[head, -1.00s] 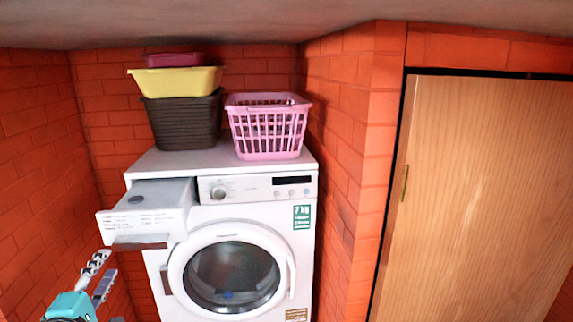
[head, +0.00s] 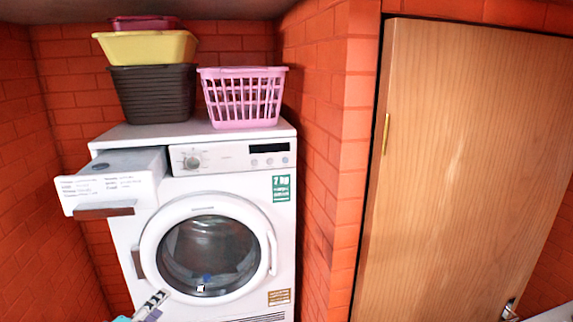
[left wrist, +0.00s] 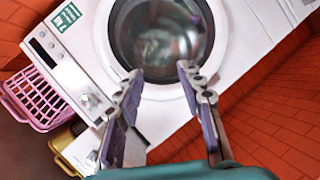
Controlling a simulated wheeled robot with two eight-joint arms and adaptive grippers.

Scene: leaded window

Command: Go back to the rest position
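My left gripper (head: 152,303) shows only as a small part at the bottom edge of the head view, in front of the washing machine (head: 270,215). In the left wrist view, my left gripper (left wrist: 159,74) has its two fingers spread apart with nothing between them, and the round machine door (left wrist: 160,35) lies beyond the fingertips. My right gripper is not in view.
The machine's detergent drawer (head: 140,187) is pulled out at upper left. Its round door (head: 205,250) looks shut. A pink basket (head: 243,98), a yellow basin (head: 146,47) and a dark basket (head: 155,95) are on top. A wooden door (head: 460,165) stands right, beyond brick walls.

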